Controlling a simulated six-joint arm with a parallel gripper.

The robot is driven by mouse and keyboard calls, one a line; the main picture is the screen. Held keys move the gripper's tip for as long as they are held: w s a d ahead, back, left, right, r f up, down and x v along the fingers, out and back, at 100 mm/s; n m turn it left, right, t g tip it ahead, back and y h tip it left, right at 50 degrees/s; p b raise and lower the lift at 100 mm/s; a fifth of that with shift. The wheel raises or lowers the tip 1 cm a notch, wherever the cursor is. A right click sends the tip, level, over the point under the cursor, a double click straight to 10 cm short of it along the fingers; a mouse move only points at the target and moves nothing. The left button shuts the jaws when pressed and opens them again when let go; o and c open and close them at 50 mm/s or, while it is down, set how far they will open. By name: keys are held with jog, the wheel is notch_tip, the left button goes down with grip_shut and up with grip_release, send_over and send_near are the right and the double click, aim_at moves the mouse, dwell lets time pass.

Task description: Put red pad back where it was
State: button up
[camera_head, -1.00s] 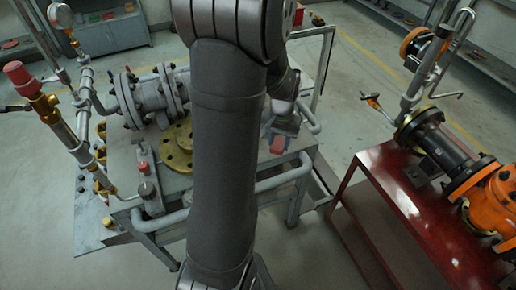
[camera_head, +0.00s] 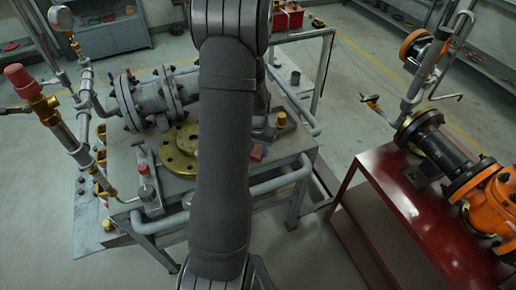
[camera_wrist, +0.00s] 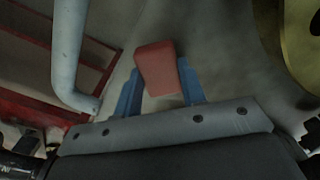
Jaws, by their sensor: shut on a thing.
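The red pad (camera_head: 257,151) shows in the head view just right of my arm, over the right part of the grey workbench (camera_head: 298,146). In the wrist view the red pad (camera_wrist: 157,66) sits tilted between the blue fingers of my gripper (camera_wrist: 160,78), which is shut on it. In the head view my arm hides most of my gripper. I cannot tell whether the pad touches the bench top.
A brass flange (camera_head: 178,150) lies left of my arm, beside the grey gate valve (camera_head: 150,100). A small brass piece (camera_head: 281,119) and a dark cylinder (camera_head: 295,78) stand at the bench's right side. A grey pipe rail (camera_head: 283,180) runs along the front. A red table (camera_head: 385,185) stands right.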

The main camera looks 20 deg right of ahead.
jog(key=o, duration=0.9)
jog(key=shift+f, duration=0.1)
jog(key=shift+o, duration=0.2)
notch_tip(320, 180, up, 12)
notch_tip(320, 180, down, 12)
jog(key=shift+f, duration=0.1)
jog(key=shift+r, duration=1.95)
